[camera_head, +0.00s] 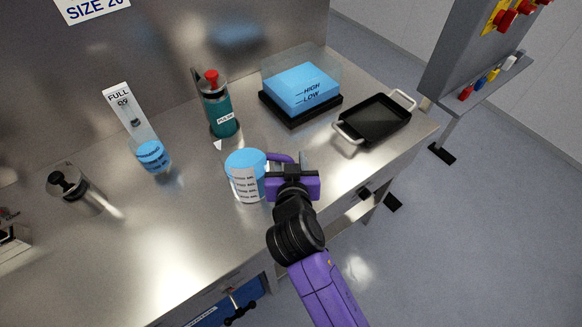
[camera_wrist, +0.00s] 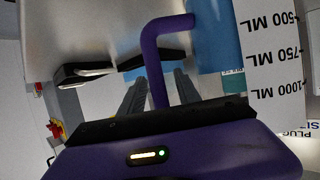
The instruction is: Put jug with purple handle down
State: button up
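The jug (camera_head: 246,178) is upright at the middle of the steel table, with blue contents and a white volume label. It appears to stand on the tabletop, though its base contact is hard to make out. Its purple handle (camera_head: 281,158) points to the right. My gripper (camera_head: 291,170) is at the handle side. In the wrist view, the purple handle (camera_wrist: 156,70) runs between the two dark fingers of my gripper (camera_wrist: 160,85). The fingers stand apart, with a narrow gap showing on each side of the handle. The jug's label (camera_wrist: 275,60) fills the right of that view.
On the steel table (camera_head: 180,240) are a teal bottle with a red top (camera_head: 218,108), a blue tank (camera_head: 302,88), a black tray (camera_head: 375,120), a tall gauge vessel (camera_head: 140,135) and a metal canister (camera_head: 75,187). A grey panel (camera_head: 475,55) stands right. Table front-left is clear.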

jog(key=b+v, duration=0.1)
jog(key=v, duration=1.1)
jog(key=shift+b, duration=0.4)
jog(key=s+d+f+n+y, duration=0.1)
jog(key=s+d+f, duration=0.3)
jog(key=s+d, duration=0.25)
jog(key=s+d+f+n+y, duration=0.1)
jog(key=s+d+f, duration=0.35)
jog(key=s, duration=0.35)
jog(key=s+d+r, duration=0.2)
jog(key=s+r, duration=0.1)
jog(key=s, duration=0.2)
jog(key=s+d+r+m+h, duration=0.1)
jog(key=s+d+r, duration=0.1)
jog(key=s, duration=0.3)
jog(key=s+d+r+m+t+h, duration=0.1)
jog(key=s+d+r, duration=0.2)
jog(key=s, duration=0.2)
jog(key=shift+d+r, duration=0.3)
jog(key=shift+s, duration=0.15)
